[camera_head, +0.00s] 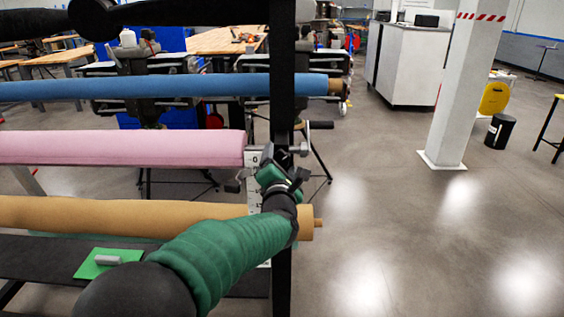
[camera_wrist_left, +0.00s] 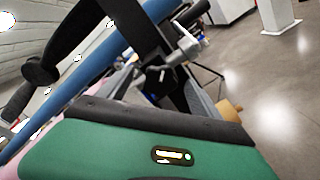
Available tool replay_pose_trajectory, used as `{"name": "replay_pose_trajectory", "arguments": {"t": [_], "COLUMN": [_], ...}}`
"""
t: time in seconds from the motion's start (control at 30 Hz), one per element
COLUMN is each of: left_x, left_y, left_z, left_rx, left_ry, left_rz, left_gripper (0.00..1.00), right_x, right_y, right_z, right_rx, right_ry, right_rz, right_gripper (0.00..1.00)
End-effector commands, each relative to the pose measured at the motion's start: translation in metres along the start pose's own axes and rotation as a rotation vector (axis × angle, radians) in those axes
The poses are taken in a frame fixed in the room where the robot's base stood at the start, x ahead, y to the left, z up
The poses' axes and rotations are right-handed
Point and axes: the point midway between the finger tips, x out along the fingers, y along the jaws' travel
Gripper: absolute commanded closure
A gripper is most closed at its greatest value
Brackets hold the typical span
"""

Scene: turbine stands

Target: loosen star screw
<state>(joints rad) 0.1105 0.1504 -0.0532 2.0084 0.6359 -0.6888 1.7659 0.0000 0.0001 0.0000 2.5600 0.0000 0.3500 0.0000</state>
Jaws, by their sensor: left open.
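A metal clamp fitting (camera_head: 299,149) with a dark handle (camera_head: 321,125) sits on the black upright post (camera_head: 283,85) of the stand, at the end of the pink roll. In the left wrist view the metal fitting (camera_wrist_left: 188,48) shows ahead of my green gripper housing. I cannot pick out the star screw's shape clearly. My left gripper (camera_head: 268,172) is open at the post, just below and left of the fitting. My own wrist hides part of it, and I cannot tell whether it touches anything. My right gripper is not in view.
Blue (camera_head: 150,88), pink (camera_head: 120,148) and tan (camera_head: 110,214) rolls lie across the stand. A white ruler-like strip (camera_head: 254,192) runs along the post. A green sheet (camera_head: 92,266) with a grey block lies on the dark shelf. Open floor extends to the right.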

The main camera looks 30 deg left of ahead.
Motion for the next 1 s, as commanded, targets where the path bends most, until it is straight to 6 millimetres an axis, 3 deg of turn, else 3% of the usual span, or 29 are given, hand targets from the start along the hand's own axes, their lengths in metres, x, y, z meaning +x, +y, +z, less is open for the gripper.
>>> {"name": "replay_pose_trajectory", "arguments": {"t": [0.17,0.6,1.0], "left_x": [-0.006,-0.047,-0.05], "left_y": [0.0,-0.001,0.0], "left_z": [0.0,0.0,0.0], "left_rx": [-0.001,0.0,0.0], "left_ry": [-0.001,-0.001,0.0], "left_rz": [0.001,0.0,0.0], "left_gripper": [0.26,0.26,0.26], "right_x": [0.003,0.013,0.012], "right_y": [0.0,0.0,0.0], "right_z": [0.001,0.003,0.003], "right_rx": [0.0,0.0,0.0], "right_ry": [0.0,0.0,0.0], "right_rz": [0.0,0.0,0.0], "right_gripper": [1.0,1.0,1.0]}}
